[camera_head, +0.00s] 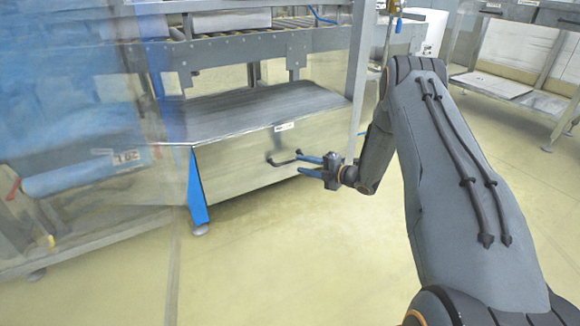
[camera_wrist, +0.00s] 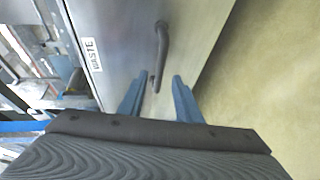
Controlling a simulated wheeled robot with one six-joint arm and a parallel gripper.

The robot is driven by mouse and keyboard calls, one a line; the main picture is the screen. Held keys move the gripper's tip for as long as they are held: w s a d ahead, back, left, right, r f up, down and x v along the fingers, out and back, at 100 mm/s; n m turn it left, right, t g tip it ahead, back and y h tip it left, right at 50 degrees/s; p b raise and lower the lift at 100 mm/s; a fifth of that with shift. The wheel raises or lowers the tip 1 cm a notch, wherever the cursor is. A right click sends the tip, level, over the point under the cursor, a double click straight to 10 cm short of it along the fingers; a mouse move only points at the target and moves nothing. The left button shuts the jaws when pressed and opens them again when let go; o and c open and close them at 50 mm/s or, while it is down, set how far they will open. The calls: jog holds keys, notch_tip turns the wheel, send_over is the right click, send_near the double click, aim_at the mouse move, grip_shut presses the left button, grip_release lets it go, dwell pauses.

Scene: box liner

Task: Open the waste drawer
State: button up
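The waste drawer (camera_head: 240,158) is a metal-fronted box under a dark grey top, and its front looks flush. A white label reading "WASTE" (camera_wrist: 91,55) shows in the wrist view. The dark bar handle (camera_head: 284,160) is on the drawer front; it also shows in the wrist view (camera_wrist: 161,45). My gripper (camera_head: 305,165) has its two blue fingers apart and points at the drawer front near the right end of the handle. In the wrist view the fingertips (camera_wrist: 158,80) stand on both sides of the handle's near end. I cannot tell whether they touch it.
A blue leg (camera_head: 197,192) stands at the drawer's left corner. Blue translucent film (camera_head: 70,90) and a roll fill the left side. A roller conveyor (camera_head: 250,42) is above and behind. The yellow floor (camera_head: 290,265) in front of the drawer is clear.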

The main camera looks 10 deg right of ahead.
aim_at(290, 161)
jog(key=b+x, duration=0.3)
jog(key=x, duration=0.3)
jog(key=shift+w+a, duration=0.25)
jog(key=shift+w, duration=0.05)
jog(key=shift+c, duration=0.3)
grip_shut()
